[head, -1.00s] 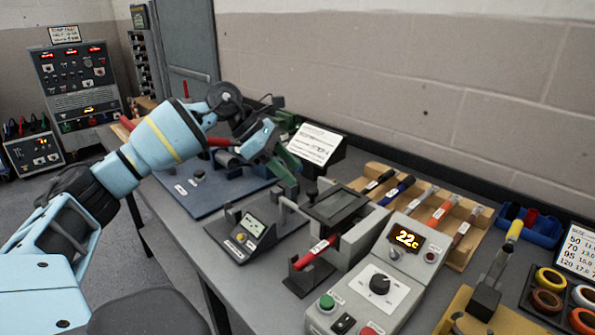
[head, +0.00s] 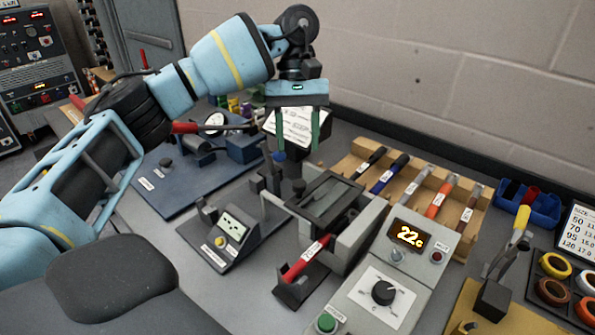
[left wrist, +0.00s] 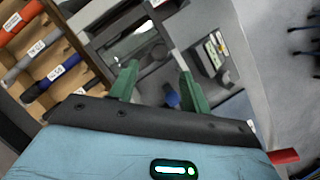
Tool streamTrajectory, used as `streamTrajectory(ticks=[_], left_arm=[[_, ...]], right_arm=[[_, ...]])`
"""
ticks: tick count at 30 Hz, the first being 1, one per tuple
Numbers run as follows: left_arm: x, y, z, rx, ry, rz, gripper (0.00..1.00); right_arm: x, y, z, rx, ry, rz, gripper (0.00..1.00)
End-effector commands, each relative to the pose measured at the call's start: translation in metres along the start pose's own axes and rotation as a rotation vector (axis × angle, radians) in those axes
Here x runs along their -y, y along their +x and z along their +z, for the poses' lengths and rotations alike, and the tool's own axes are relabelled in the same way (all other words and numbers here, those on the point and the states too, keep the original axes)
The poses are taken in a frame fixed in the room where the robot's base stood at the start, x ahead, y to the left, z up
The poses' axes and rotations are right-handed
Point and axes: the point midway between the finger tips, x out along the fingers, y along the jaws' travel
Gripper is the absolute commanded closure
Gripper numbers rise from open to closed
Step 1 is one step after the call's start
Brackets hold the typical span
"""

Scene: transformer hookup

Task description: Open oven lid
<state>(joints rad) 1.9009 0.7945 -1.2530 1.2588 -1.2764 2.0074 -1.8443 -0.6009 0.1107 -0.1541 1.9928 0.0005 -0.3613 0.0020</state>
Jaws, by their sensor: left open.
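The oven (head: 362,222) is a grey box on the bench, joined to a control unit (head: 397,265) with an orange "22" display. Its dark-framed lid (head: 328,199) with a window lies flat on top, and a dark knob (head: 299,187) stands at its left edge. My left gripper (head: 297,147) points down above the lid's far left side, its green fingers apart and empty. In the left wrist view the open fingers (left wrist: 157,75) have the lid (left wrist: 128,42) beyond them. They look clear of it. My right gripper is in neither view.
A red-handled piece (head: 307,258) rests in a holder in front of the oven. A small meter (head: 230,228) stands left of it. A wooden rack (head: 415,185) of colored handles is behind right. A white sign (head: 297,127) stands behind my gripper.

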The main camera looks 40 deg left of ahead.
Motion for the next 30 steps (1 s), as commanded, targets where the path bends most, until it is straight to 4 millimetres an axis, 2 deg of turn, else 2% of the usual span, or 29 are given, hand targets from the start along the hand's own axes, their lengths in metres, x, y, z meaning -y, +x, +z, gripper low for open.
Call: streamTrajectory(ticks=[16,21,28,30], left_arm=[[0.001,0.066,0.001,-0.002,-0.003,0.002,0.52],[0.001,0.076,0.000,0.000,-0.003,0.002,0.52],[0.000,0.077,0.000,0.000,-0.003,0.002,0.52],[0.000,0.077,0.000,0.000,-0.003,0.002,0.59]], right_arm=[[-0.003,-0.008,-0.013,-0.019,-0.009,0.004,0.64],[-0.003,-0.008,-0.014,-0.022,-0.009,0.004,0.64],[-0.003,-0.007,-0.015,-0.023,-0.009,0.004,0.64],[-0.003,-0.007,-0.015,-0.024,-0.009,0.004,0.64]])
